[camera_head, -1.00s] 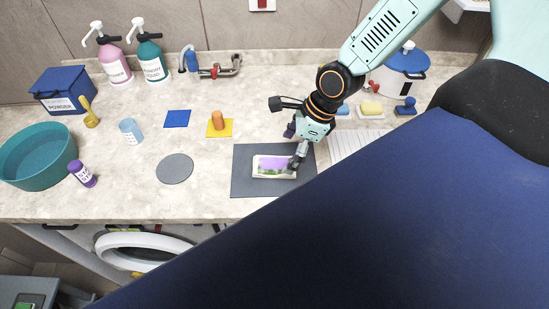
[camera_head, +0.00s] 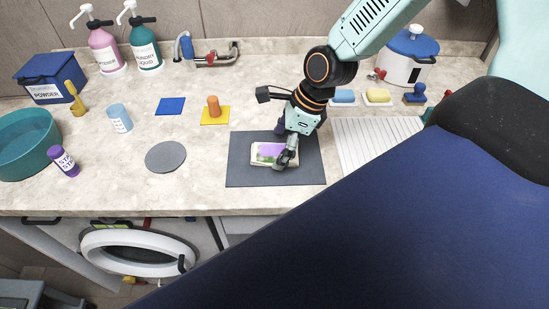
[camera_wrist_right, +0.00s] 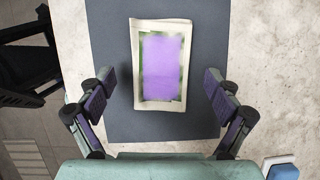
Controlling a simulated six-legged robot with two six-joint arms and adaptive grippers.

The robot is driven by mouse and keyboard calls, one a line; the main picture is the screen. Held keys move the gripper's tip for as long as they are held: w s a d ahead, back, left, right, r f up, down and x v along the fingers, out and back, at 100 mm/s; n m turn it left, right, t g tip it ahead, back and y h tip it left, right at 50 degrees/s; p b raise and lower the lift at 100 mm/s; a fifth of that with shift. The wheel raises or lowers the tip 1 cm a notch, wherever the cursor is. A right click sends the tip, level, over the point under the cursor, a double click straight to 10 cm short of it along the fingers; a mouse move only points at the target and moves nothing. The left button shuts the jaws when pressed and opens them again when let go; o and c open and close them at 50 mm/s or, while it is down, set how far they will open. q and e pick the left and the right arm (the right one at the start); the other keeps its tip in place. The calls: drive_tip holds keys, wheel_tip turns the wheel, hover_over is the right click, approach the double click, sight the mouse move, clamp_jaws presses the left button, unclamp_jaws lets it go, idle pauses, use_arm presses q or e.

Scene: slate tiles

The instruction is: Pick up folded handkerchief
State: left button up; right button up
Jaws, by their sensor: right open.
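The folded handkerchief (camera_head: 265,152) is a cream rectangle with a purple and green middle. It lies flat on a dark grey mat (camera_head: 245,174) on the counter. My right gripper (camera_head: 283,151) is above its right part in the head view and hides some of it. In the right wrist view, the handkerchief (camera_wrist_right: 161,64) lies just ahead of and between the two fingers. The right gripper (camera_wrist_right: 158,99) is open and empty, with purple pads on both sides, apart from the cloth. My left gripper is not in view.
A grey disc (camera_head: 166,157) and an orange peg on a yellow square (camera_head: 215,119) lie left of the mat. A ribbed white board (camera_head: 375,145) is on its right. Soap blocks (camera_head: 378,95) and a white pot (camera_head: 407,65) stand behind. Bare counter lies between.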

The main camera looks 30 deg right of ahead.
sight(279, 150)
drive_tip(key=shift+w+f, duration=0.1)
drive_tip(key=shift+f, duration=0.05)
drive_tip(key=shift+c, duration=0.4)
drive_tip(key=c, duration=1.2)
drive_tip(key=shift+o, duration=0.2)
wheel_tip(279, 150, up, 10)
drive_tip(key=p, duration=0.5)
drive_tip(key=shift+p, duration=0.4)
